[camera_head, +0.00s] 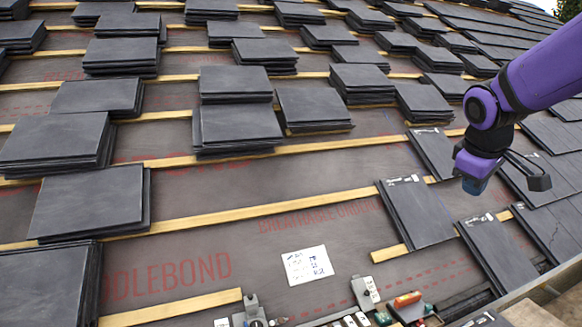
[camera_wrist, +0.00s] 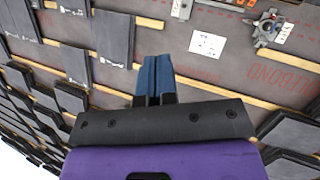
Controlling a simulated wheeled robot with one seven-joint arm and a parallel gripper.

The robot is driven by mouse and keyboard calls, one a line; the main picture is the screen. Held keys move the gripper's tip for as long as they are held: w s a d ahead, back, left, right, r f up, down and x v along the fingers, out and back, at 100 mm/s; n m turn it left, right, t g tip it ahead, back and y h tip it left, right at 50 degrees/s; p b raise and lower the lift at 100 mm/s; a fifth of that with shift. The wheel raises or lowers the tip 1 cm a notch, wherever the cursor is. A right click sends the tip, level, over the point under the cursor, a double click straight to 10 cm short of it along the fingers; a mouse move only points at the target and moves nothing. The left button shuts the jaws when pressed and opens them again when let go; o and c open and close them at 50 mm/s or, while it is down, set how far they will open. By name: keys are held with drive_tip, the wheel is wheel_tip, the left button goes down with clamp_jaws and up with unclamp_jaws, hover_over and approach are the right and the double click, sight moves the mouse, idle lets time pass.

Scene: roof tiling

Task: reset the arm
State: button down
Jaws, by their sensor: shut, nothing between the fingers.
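My purple arm reaches in from the upper right in the head view, with my gripper (camera_head: 472,186) hanging above the laid tiles at the right. In the wrist view my gripper (camera_wrist: 154,76) shows its blue fingers pressed together with nothing between them. Below it in the head view, a marked slate (camera_head: 416,212) lies on the battens, and another marked slate (camera_head: 500,250) lies to its right. My gripper appears apart from the slates.
Stacks of slates (camera_head: 235,128) stand across the roof at left and back. A white note (camera_head: 307,265) lies on the underlay. Tools (camera_head: 405,300) and a grey metal device (camera_head: 252,312) sit along the front edge. Bare underlay and battens (camera_head: 270,218) lie in the middle.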

drive_tip(key=s+a+r+m+y, duration=0.1)
drive_tip(key=s+a+m, duration=0.1)
drive_tip(key=s, duration=0.8)
drive_tip(key=s+a+r+m+t+y, duration=0.1)
drive_tip(key=s+a+r+m, duration=0.1)
drive_tip(key=s, duration=0.9)
drive_tip(key=shift+s+a+m+y, duration=0.25)
drive_tip(key=shift+a+m+y, duration=0.15)
drive_tip(key=shift+a+m, duration=0.55)
